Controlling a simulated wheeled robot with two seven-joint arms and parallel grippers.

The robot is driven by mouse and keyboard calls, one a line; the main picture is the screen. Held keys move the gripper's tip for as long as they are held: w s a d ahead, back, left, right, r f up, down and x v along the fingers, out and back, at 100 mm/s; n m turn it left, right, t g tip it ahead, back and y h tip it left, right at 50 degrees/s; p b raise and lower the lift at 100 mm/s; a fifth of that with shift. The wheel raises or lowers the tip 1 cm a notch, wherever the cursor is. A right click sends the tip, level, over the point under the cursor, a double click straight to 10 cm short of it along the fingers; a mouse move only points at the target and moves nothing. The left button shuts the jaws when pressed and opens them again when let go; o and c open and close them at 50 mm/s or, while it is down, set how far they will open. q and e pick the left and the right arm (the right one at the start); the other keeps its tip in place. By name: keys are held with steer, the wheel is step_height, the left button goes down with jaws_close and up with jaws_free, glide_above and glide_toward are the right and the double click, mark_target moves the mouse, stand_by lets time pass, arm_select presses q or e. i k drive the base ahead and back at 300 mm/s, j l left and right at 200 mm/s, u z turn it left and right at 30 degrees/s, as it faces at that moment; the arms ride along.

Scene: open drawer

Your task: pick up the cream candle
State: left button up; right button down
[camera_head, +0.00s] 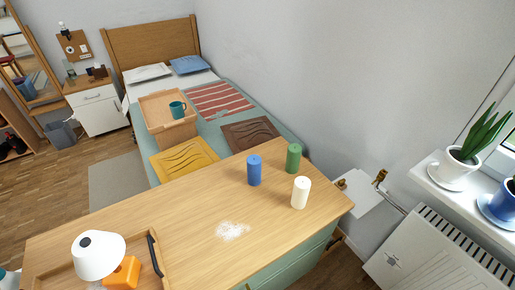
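The cream candle (300,193) stands upright on the wooden top of the dresser (185,215), close to its right end. A blue candle (254,171) stands to its left and a little farther back. A green candle (293,157) stands behind it, near the far edge. The candles are apart from one another and nothing hides the cream one. Neither of my grippers shows in the head view.
A wooden tray (165,272) at the front left holds a white-shaded lamp (99,256) with an orange base. A white powdery patch (232,231) lies left of the cream candle. The middle of the top is otherwise clear. A radiator (440,255) stands beyond the right end.

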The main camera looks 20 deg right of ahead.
mark_target(301, 185)
steer(key=k+z, duration=0.1)
steer(key=z, duration=0.35)
steer(key=k+z, duration=0.15)
steer(key=z, duration=0.25)
steer(key=k+z, duration=0.1)
steer(key=z, duration=0.35)
